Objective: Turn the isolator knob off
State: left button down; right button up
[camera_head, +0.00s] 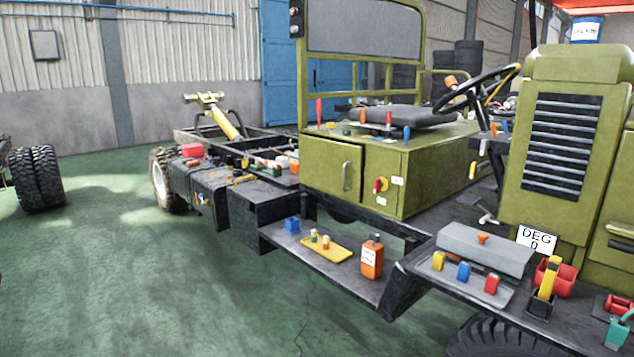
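The isolator knob (379,185) is a small red knob with yellow around it. It sits on the front face of the green cabinet (318,170) under the seat, near the right-hand corner. Small white labels (397,181) are beside and below it. The knob is too small to tell which way its handle points. Neither of my grippers shows in the head view, and nothing covers the knob.
A cabinet door handle (346,176) is left of the knob. Below, a dark step (310,262) holds a yellow tray (338,254) and an orange bottle (372,258). A grey box (485,250) and a "DEG 0" sign (536,240) stand at right. Green floor is clear at left.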

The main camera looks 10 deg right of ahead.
aim_at(378, 184)
jog(key=u, duration=0.55)
jog(key=i, duration=0.7)
jog(key=u, duration=0.15)
